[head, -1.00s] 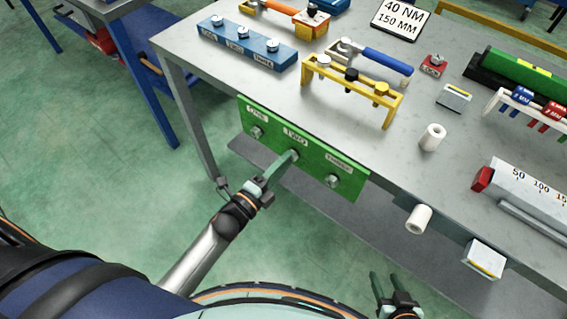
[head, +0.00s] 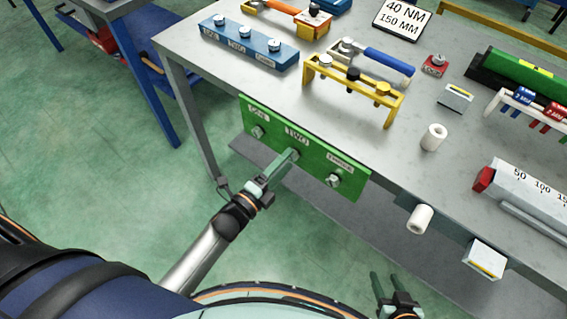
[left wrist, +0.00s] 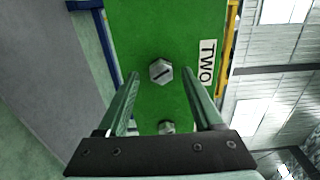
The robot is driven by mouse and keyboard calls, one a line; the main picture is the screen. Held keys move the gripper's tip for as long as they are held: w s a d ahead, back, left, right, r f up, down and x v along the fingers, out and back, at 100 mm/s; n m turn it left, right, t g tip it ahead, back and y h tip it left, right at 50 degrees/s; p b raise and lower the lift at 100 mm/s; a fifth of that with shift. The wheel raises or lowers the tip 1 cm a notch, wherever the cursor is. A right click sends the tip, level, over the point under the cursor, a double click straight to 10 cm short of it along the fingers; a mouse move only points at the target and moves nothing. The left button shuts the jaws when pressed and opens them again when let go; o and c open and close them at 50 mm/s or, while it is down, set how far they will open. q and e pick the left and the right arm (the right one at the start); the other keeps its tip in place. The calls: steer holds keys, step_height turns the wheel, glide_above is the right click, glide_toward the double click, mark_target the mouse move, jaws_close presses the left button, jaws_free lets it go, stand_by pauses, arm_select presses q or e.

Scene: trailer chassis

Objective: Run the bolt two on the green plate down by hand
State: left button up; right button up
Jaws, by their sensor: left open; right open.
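The green plate (head: 318,165) hangs on the front edge of the grey table, with bolts beside labels one, two and three. Bolt two is a hex head with a dark line across it; in the left wrist view (left wrist: 161,71) it sits beside the TWO label (left wrist: 207,63), ahead of and between my finger tips. My left gripper (head: 283,167) is open in front of it; its fingers (left wrist: 160,85) stand apart on either side, with no clear contact. In the head view the fingers partly hide the bolt. My right gripper (head: 384,284) is open and empty, low at the bottom right.
On the table (head: 300,95) stand a blue block (head: 241,47) with bolts, a yellow rack (head: 352,88), a blue-handled wrench (head: 387,61) and a white roller (head: 433,137).

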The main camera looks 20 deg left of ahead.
arm_select(q)
steer(key=v, duration=1.2)
steer(key=shift+s+b, duration=0.25)
steer(key=shift+b, duration=0.05)
steer(key=shift+a+r, duration=0.1)
steer(key=shift+a, duration=0.05)
steer(key=s+d+f+n+g+y+p, duration=0.1)
steer(key=s+f+n+g+y+p, duration=0.1)
steer(key=n, duration=0.8)
steer(key=s+f+n+g+y+p, duration=0.1)
steer(key=s+f+n+g+p, duration=0.1)
steer(key=n+g, duration=0.4)
steer(key=s+f+n, duration=0.1)
steer(key=n, duration=0.3)
steer(key=shift+s+d+f+y, duration=0.35)
steer(key=shift+s+f+y, duration=0.05)
